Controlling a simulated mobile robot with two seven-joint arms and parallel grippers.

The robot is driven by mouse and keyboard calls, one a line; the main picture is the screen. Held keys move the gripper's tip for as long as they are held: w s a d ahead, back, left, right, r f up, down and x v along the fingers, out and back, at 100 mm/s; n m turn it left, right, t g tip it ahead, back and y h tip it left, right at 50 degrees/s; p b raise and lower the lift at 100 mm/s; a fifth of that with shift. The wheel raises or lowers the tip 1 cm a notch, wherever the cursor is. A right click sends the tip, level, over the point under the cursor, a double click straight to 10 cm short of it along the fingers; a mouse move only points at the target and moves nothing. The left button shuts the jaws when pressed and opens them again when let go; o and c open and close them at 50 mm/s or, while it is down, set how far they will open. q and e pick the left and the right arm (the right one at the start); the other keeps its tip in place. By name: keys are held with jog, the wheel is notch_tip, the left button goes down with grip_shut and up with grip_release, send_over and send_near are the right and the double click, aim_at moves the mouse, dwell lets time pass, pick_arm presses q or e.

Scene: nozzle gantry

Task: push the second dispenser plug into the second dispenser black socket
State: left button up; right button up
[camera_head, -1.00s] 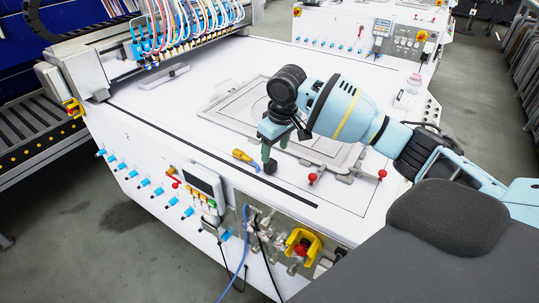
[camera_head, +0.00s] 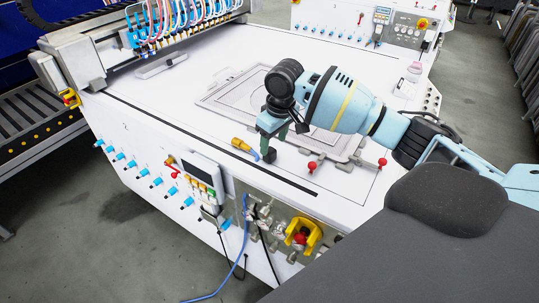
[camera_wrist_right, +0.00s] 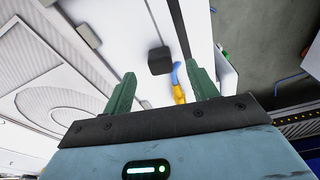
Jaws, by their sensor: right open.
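A small black block (camera_head: 270,156), which looks like the socket, sits near the front edge of the white machine top. A yellow fitting (camera_head: 242,145) with a blue end lies just left of it; I cannot tell if they touch. In the right wrist view the black block (camera_wrist_right: 160,60), the blue end (camera_wrist_right: 176,74) and the yellow fitting (camera_wrist_right: 178,92) appear between and beyond the fingers. My right gripper (camera_head: 279,134) is open and empty just above and behind the block; its green fingers (camera_wrist_right: 163,88) point at it. My left gripper is out of view.
Red-knobbed clamps (camera_head: 312,167) and a framed plate (camera_head: 225,98) lie on the machine top to the right and behind. A control panel (camera_head: 202,176) and a yellow-red emergency switch (camera_head: 301,236) are on the front. A blue cable (camera_head: 243,250) hangs down to the floor.

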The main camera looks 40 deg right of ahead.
aim_at(270, 150)
jog(key=f, duration=0.1)
jog(key=w+f, duration=0.1)
jog(key=f, duration=0.3)
jog(key=shift+w+a+b, duration=0.15)
jog(key=shift+w+b, duration=0.1)
jog(key=shift+b, duration=0.05)
jog(key=shift+c, duration=0.2)
jog(key=c, duration=1)
jog(key=shift+r, duration=0.1)
